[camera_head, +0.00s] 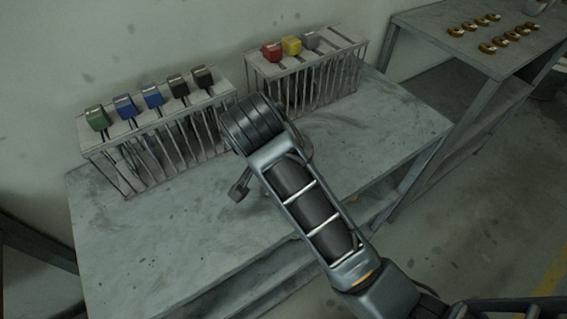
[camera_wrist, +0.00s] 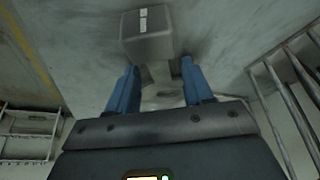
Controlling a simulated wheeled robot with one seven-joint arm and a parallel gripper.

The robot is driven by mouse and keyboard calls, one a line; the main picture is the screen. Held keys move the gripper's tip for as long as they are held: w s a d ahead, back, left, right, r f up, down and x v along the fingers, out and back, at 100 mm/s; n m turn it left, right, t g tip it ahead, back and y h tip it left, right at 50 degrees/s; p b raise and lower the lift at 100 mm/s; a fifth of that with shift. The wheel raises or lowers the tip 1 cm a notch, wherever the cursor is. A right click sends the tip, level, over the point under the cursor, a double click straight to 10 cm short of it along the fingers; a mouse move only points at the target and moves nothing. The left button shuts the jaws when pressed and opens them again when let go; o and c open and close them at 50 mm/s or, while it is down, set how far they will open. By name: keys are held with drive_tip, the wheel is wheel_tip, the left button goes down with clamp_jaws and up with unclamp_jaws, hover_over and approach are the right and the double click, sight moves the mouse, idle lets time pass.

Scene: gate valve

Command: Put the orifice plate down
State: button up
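The orifice plate's dark grey block-shaped end (camera_head: 238,191) shows in the head view over the table, just left of my arm. In the wrist view this block (camera_wrist: 147,36), with a white label, lies just beyond my fingertips, and a paler stem runs from it toward the space between them. My gripper (camera_wrist: 158,80) has two blue fingers spread apart, with visible room between them and the stem. They look open around it, not closed on it. The rest of the plate is hidden. In the head view my arm hides the fingers.
A left rack (camera_head: 160,150) holds several plates with green, blue and black blocks. A right rack (camera_head: 330,75) holds plates with red, yellow and grey blocks. The grey table (camera_head: 160,240) is clear in front. A second table (camera_head: 440,22) at the right carries several small brass-coloured parts.

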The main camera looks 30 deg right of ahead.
clamp_jaws()
drive_tip(key=shift+r, duration=0.25)
idle(0.4)
